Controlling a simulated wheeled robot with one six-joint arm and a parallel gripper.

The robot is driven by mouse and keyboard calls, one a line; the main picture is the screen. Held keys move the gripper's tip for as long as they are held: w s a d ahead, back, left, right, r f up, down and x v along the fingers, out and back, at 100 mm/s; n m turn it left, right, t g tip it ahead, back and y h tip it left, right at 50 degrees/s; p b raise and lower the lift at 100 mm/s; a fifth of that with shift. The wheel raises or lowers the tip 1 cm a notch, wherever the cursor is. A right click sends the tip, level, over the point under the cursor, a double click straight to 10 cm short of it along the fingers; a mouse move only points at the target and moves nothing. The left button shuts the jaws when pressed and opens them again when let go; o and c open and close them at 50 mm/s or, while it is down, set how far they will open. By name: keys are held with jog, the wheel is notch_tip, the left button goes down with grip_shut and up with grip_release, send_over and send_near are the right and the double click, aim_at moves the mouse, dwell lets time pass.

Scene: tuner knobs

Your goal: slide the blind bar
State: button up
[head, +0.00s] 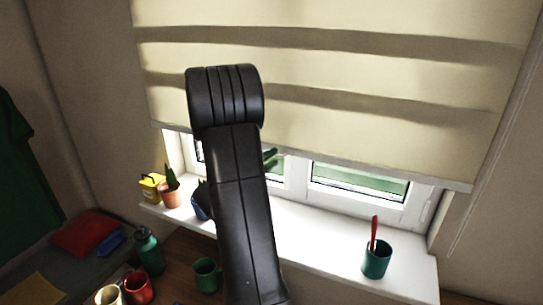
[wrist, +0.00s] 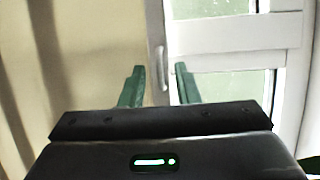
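The cream roller blind (head: 330,70) hangs over the window in the head view, with two darker bands across it. Its pale bottom bar (head: 400,175) runs along the lower edge, above the sill, partly hidden behind my arm. In the head view my arm hides most of the gripper.
The white sill (head: 315,240) holds a green cup (head: 376,260) with a red item, a potted cactus (head: 170,192), a yellow container (head: 152,186) and a blue pot (head: 201,204). Below are a green bottle (head: 148,250) and mugs (head: 138,287). The sill's middle is clear.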

jog(key=shift+w+d, duration=0.2)
jog(key=shift+d, duration=0.05)
jog(key=shift+c, duration=0.2)
grip_shut()
jog(key=shift+r, duration=0.1)
notch_tip(320, 180, up, 27)
dwell(0.4)
jog(key=shift+o, duration=0.2)
grip_release()
jog(key=shift+s, duration=0.1)
